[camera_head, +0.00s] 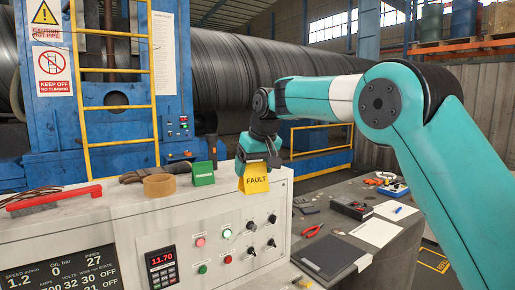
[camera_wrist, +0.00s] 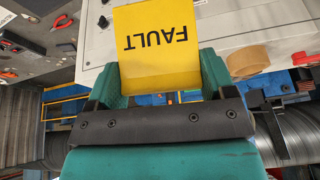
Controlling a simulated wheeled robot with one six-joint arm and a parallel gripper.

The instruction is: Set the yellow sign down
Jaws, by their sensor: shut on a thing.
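The yellow sign (camera_head: 255,180) reads FAULT and is at the top edge of the white control console (camera_head: 140,235), near its right end. My gripper (camera_head: 260,157) is shut on the upper part of the sign from above. In the wrist view the sign (camera_wrist: 157,45) appears upside down between the gripper's fingers (camera_wrist: 160,85). I cannot tell whether its lower edge touches the console.
On the console top, a green sign (camera_head: 203,174), a tape roll (camera_head: 159,185), dark gloves (camera_head: 150,172) and a red-handled brush (camera_head: 55,199) lie left of the yellow sign. A grey bench (camera_head: 350,190) with tools and a clipboard (camera_head: 331,256) stands right. A blue machine with a yellow ladder is behind.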

